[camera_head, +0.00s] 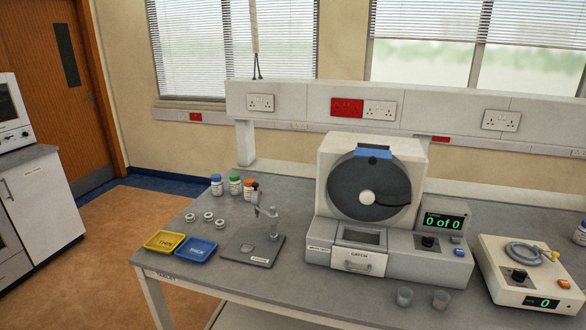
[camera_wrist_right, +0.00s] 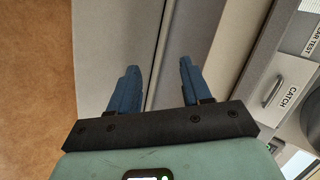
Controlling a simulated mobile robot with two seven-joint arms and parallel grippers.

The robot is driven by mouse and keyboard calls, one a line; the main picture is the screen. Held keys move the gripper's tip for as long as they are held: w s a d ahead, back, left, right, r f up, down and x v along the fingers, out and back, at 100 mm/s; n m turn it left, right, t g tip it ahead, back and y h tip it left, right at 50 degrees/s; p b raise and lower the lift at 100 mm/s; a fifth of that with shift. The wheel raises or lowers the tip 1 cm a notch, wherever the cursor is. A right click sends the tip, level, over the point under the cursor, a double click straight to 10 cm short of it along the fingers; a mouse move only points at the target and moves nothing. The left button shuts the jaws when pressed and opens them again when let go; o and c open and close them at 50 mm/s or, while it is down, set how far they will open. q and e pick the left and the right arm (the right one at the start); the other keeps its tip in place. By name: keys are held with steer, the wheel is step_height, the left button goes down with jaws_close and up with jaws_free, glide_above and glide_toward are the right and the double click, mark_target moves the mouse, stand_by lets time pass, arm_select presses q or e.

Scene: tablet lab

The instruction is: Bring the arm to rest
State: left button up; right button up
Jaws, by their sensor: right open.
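My right gripper (camera_wrist_right: 158,78) shows in the right wrist view, its two blue fingers spread apart with nothing between them. Grey surfaces lie beyond the fingertips. The drawer labelled CATCH (camera_wrist_right: 280,90) is to the right of the fingers and apart from them. Neither arm shows in the head view, and my left gripper is in neither view.
The grey bench (camera_head: 300,290) carries a drum machine (camera_head: 322,238) reading "0 of 0", a white instrument (camera_head: 510,262), two clear cups, a yellow tray (camera_head: 165,240), a blue tray (camera_head: 196,249), a small stand (camera_head: 252,248), bottles and small round pieces. Open floor (camera_head: 130,225) lies left.

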steer(key=s+d+f+n+g, duration=0.2)
steer(key=s+f+n+g, duration=0.2)
steer(key=s+f, duration=0.6)
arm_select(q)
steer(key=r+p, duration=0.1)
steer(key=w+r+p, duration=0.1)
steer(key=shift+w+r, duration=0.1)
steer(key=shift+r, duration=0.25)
arm_select(e)
steer(key=s+f+n+g+y, duration=0.1)
steer(key=s+f+n+g, duration=0.2)
steer(key=s, duration=0.8)
steer(key=s+f+n+g+y, duration=0.2)
steer(key=s+f+n+g, duration=0.2)
steer(key=s+f, duration=0.3)
steer(key=s, duration=0.5)
steer(key=shift+s+a+f, duration=0.25)
steer(key=shift+s+a, duration=0.05)
steer(key=shift+a, duration=0.05)
